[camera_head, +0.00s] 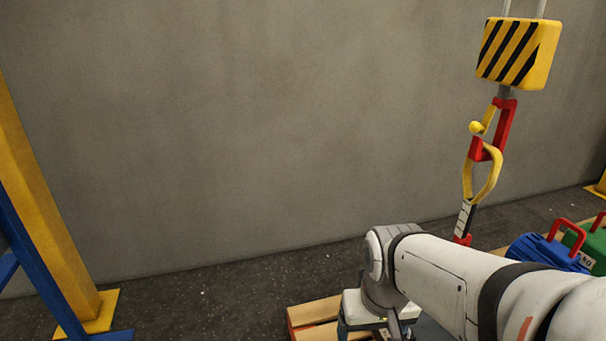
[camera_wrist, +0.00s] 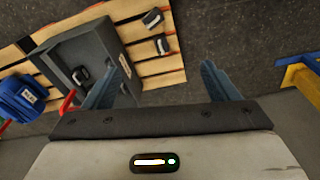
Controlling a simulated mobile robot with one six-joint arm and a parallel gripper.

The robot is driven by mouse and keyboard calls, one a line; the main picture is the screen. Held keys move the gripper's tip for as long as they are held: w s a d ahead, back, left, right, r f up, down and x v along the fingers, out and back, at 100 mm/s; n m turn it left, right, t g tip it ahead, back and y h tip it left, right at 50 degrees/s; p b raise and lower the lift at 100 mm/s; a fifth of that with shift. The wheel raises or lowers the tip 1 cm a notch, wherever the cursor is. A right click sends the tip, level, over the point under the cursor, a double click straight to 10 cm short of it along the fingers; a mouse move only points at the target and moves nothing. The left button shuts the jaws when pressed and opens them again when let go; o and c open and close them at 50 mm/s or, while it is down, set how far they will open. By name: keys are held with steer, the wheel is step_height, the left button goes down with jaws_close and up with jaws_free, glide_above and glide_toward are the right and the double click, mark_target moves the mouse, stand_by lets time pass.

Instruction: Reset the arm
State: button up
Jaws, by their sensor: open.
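My arm (camera_head: 440,275) reaches in from the lower right in the head view, bent downward at its far joint. My gripper (camera_wrist: 170,75) shows in the wrist view with its two blue-grey fingers spread wide. Nothing is between the fingers. The gripper is above the floor beside a wooden pallet (camera_wrist: 160,75). In the head view the fingers are mostly hidden below the wrist at the bottom edge.
A yellow-black hoist block (camera_head: 518,53) hangs at right with a red hook (camera_head: 505,125) and yellow sling (camera_head: 487,180). A grey open box (camera_wrist: 75,65) sits on the pallet. A yellow-blue post (camera_head: 50,210) stands left.

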step_height(320, 180, up, 23)
steer(key=t+p, duration=0.1)
steer(key=p, duration=1.8)
steer(key=shift+f, duration=0.15)
